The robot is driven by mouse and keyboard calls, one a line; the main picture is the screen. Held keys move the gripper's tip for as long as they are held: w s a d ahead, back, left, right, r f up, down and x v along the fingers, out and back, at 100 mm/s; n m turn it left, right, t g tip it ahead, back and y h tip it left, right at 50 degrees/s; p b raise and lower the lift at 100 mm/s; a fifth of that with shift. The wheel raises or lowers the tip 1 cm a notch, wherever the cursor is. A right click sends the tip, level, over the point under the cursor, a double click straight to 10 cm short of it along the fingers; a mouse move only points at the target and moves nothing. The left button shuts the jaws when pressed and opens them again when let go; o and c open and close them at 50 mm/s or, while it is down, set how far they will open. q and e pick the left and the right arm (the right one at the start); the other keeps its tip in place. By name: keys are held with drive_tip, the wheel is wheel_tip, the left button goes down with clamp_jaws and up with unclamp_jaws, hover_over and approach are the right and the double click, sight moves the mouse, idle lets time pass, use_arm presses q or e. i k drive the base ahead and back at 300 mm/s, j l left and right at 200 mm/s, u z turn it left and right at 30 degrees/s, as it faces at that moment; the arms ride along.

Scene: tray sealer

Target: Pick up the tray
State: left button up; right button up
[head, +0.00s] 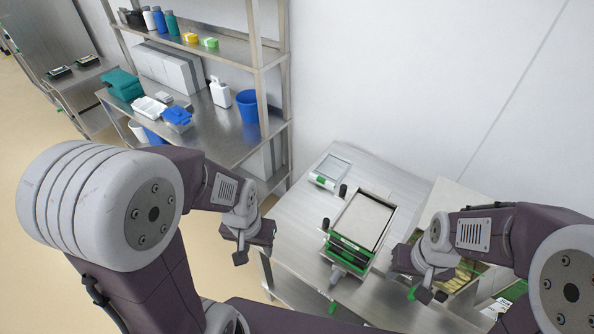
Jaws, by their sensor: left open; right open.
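The tray sealer (364,219) stands on a steel table in the middle of the head view, with a pale flat top and a dark front with green parts. I cannot make out a separate tray in it. Dark trays (59,73) lie on a bench at the far upper left, far from both grippers. My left gripper (254,248) is open and empty, left of the sealer near the table's left edge. My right gripper (420,285) is open, just right of the sealer's front, over an open box (467,273) with yellowish contents. My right arm partly hides this box.
A small panel device (331,171) sits behind the sealer on the steel table (296,235). Steel shelving (209,47) at the back left holds bottles, a blue bucket (247,106) and teal containers (122,85). Printed sheets or packs (502,303) lie at the lower right.

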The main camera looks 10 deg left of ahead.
sight(332, 168)
drive_tip(key=k+j, duration=0.2)
drive_tip(key=j+z, duration=0.25)
drive_tip(key=j, duration=0.2)
drive_tip(key=j+z, duration=0.25)
drive_tip(key=j, duration=0.15)
drive_tip(key=k+j+z, duration=0.15)
drive_tip(key=j+z, duration=0.15)
drive_tip(key=k+j+z, duration=0.25)
drive_tip(key=j, duration=0.25)
drive_tip(key=i+j+z, duration=0.2)
drive_tip(key=j+z, duration=0.15)
drive_tip(key=i+j+z, duration=0.15)
drive_tip(key=j+z, duration=0.15)
drive_tip(key=j, duration=0.25)
drive_tip(key=i+j+z, duration=0.1)
drive_tip(key=j+z, duration=0.25)
drive_tip(key=j, duration=0.15)
drive_tip(key=j+z, duration=0.3)
drive_tip(key=j, duration=0.2)
